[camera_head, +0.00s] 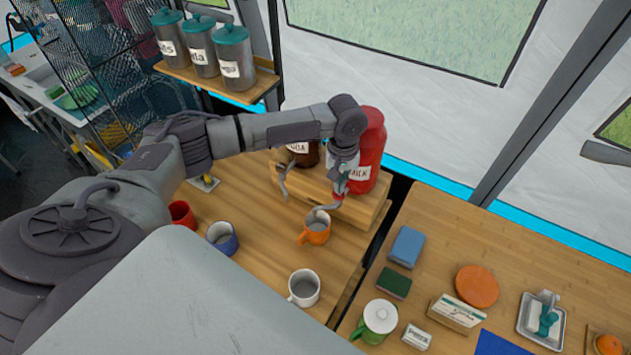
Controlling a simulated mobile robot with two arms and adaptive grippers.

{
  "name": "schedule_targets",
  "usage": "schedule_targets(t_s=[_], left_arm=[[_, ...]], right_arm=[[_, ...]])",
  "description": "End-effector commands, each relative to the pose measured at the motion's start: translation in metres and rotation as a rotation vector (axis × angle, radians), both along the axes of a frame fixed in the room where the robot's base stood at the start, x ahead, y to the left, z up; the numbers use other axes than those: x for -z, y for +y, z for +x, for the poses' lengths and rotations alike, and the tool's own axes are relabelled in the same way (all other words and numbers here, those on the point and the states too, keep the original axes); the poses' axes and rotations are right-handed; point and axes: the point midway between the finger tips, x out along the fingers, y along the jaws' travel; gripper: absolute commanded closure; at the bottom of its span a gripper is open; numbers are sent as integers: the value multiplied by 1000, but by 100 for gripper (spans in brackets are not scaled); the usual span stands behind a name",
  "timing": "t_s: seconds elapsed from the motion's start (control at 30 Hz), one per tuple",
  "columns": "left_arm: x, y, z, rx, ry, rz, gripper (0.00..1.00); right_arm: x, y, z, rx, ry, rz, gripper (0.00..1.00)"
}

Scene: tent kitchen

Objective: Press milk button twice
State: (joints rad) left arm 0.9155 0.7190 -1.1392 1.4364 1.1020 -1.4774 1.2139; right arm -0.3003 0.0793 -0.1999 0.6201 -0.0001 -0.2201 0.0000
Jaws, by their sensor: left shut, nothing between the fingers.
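The red milk dispenser (371,150), with a white MILK label, stands on a wooden stand at the back of the table. My left arm crosses in front and partly hides it. My left gripper (340,190) points down, shut and empty, just in front of the dispenser by its curved grey spout (322,208). I cannot tell the milk button apart from the gripper, nor whether they touch. An orange mug (316,233) stands on the table below that spout. My right gripper is not in view.
A brown dispenser (303,156) stands left of the milk, mostly behind my arm. A red mug (182,214), a blue mug (222,238) and a white mug (304,288) stand on the table.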

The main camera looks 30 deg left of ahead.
Motion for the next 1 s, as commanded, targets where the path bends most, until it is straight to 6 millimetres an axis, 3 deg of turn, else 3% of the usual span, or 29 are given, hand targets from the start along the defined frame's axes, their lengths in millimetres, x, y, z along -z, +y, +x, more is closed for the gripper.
schedule_targets(t_s=[0.33,0.8,1.0], left_arm=[[-5,0,1,0,-2,-1,100],[-51,0,0,-1,-1,-1,100],[-60,0,0,0,-1,-1,100]], right_arm=[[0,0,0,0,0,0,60],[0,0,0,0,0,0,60],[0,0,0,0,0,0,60]])
